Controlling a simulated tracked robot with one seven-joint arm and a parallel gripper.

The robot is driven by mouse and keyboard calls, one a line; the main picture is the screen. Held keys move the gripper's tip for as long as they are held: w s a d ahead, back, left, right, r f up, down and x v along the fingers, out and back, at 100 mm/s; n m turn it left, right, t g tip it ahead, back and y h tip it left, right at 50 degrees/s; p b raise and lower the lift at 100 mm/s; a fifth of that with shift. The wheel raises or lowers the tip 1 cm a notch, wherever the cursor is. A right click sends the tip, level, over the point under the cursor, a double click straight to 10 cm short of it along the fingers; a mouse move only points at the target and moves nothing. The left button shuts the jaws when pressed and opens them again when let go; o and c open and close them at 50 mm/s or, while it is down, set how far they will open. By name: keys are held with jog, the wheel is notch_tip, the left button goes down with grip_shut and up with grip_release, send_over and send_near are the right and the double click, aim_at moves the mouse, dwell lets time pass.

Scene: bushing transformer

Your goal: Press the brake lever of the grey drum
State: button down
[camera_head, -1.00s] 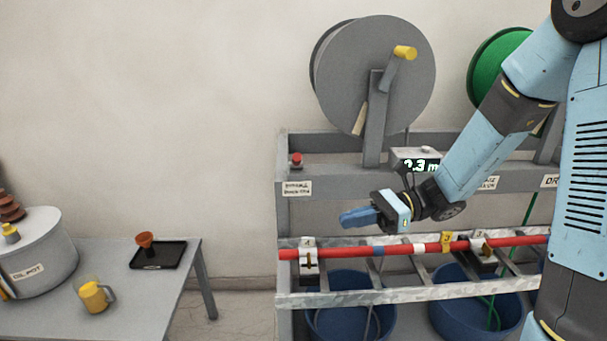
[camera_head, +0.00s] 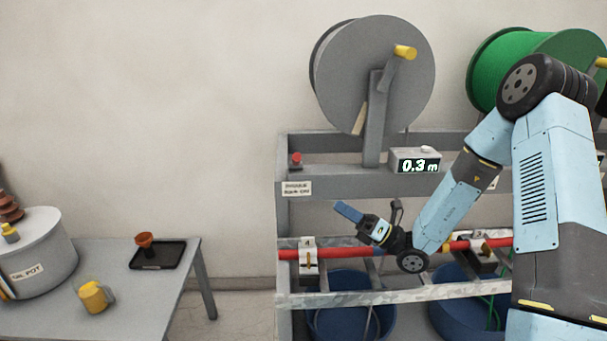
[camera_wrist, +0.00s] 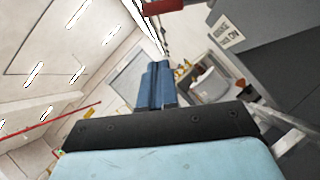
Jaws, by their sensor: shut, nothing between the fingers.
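The grey drum (camera_head: 372,75) stands on a grey rack, with a yellow-tipped crank (camera_head: 404,53). A small red-topped part (camera_head: 296,159), possibly the brake lever, sits on the rack's left end. Below it is a white label (camera_head: 297,189) that seems to mention a brake; the label also shows in the wrist view (camera_wrist: 228,33). A dark red piece (camera_wrist: 163,5) shows at the top of the wrist view, apart from the fingers. My gripper (camera_head: 346,210) has its blue fingers together and empty. It points up-left, right of and below the red-topped part; the fingers also show in the wrist view (camera_wrist: 156,82).
A red bar (camera_head: 340,253) runs along the rack below my gripper, with a clamp marked 4 (camera_head: 308,257). A display (camera_head: 415,162) reads 0.3 m. A green drum (camera_head: 530,70) stands right. A table (camera_head: 200,280) with a pot is at left.

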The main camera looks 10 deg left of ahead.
send_near(296, 162)
jog(key=a+f, duration=0.2)
jog(key=a, duration=0.2)
jog(key=shift+w+a+r, duration=0.5)
jog(key=shift+r, duration=0.3)
jog(key=shift+w+a+r, duration=0.5)
jog(key=shift+r, duration=0.3)
